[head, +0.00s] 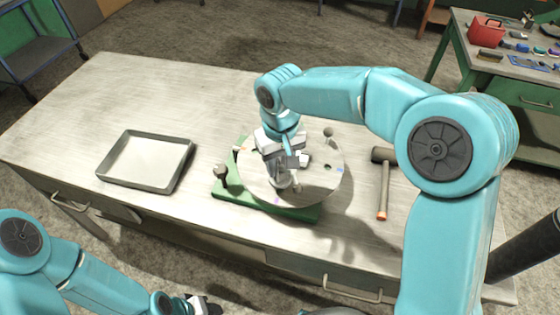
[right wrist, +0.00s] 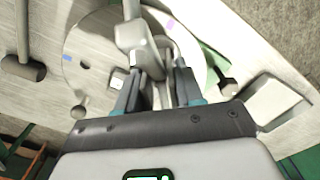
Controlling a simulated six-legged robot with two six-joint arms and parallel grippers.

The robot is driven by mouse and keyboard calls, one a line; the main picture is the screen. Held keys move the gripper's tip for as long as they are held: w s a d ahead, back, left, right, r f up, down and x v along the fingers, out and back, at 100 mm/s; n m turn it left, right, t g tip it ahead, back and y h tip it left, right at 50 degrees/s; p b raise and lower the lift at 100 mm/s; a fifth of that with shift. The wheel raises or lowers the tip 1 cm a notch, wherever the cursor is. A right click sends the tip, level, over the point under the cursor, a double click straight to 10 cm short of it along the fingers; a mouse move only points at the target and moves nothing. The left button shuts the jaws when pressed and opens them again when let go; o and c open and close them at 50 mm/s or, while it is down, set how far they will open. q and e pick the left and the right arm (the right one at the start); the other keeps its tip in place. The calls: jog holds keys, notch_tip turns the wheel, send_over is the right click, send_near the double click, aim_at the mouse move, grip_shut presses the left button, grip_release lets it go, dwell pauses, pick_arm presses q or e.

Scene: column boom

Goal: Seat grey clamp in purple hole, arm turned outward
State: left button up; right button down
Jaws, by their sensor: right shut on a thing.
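A round pale disk (head: 322,188) lies on a green base (head: 245,200) on the workbench. A small purple mark (head: 277,201) shows near the disk's front edge; it also shows in the right wrist view (right wrist: 170,23). My right gripper (head: 290,162) is above the disk, pointing down, shut on the grey clamp (head: 282,181). In the right wrist view the grey clamp (right wrist: 134,35) stands between and beyond the fingers, partly hidden by them. I cannot tell whether its lower end is in a hole. My left gripper (head: 205,306) is low at the bottom edge, its jaws unclear.
A dark-headed knob (head: 221,173) stands at the base's left, and a grey post (head: 328,133) at the disk's back. A hammer (head: 384,185) lies to the right. An empty grey tray (head: 148,160) lies to the left. The bench's back left is clear.

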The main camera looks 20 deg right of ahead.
aim_at(280, 175)
jog(key=shift+f, duration=0.15)
jog(key=shift+f+b, duration=0.45)
jog(key=shift+f, duration=0.1)
jog(key=shift+f, duration=0.2)
jog(key=shift+f+b, duration=0.5)
jog(key=shift+b, duration=0.15)
jog(key=shift+f, duration=0.2)
jog(key=shift+f+b, duration=0.5)
jog(key=shift+f, duration=0.25)
